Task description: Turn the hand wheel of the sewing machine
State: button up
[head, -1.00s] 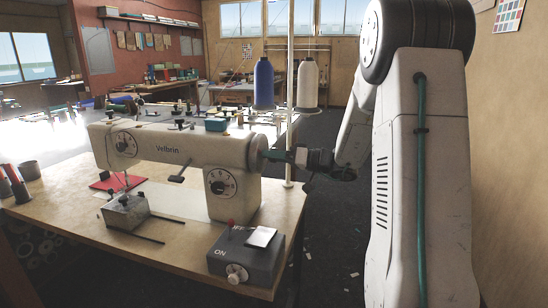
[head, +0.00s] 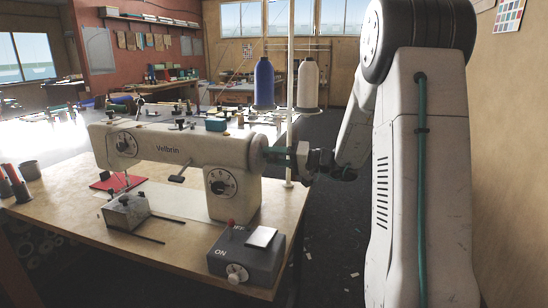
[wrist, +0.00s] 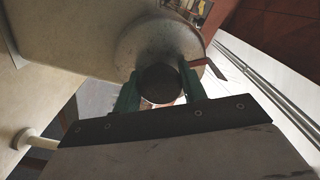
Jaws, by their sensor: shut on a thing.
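The white sewing machine (head: 170,147), marked Velbrin, stands on the table. Its hand wheel (head: 257,152) is at the right end of the machine and is partly hidden by my gripper in the head view. In the wrist view the hand wheel (wrist: 150,40) is a pale disc with a dark round knob (wrist: 160,83) in front. My gripper (head: 270,156) reaches in from the right. In the wrist view its green fingers (wrist: 160,90) stand on either side of the dark knob and are shut on it.
A grey switch box (head: 247,255) marked ON sits at the table's front right corner. A thin white pole with blue (head: 264,84) and white (head: 308,84) thread cones stands behind my gripper. A small metal block (head: 126,213) and thin rods lie before the machine.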

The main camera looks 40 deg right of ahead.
jog(key=m, duration=1.2)
jog(key=shift+r+m, duration=0.1)
jog(key=shift+m, duration=0.3)
jog(key=m, duration=1.1)
jog(key=shift+m, duration=0.4)
jog(key=o, duration=1)
jog(key=shift+d, duration=0.1)
jog(key=shift+c, duration=0.2)
jog(key=v, duration=0.7)
jog(key=shift+s+d, duration=0.25)
jog(key=shift+s, duration=0.05)
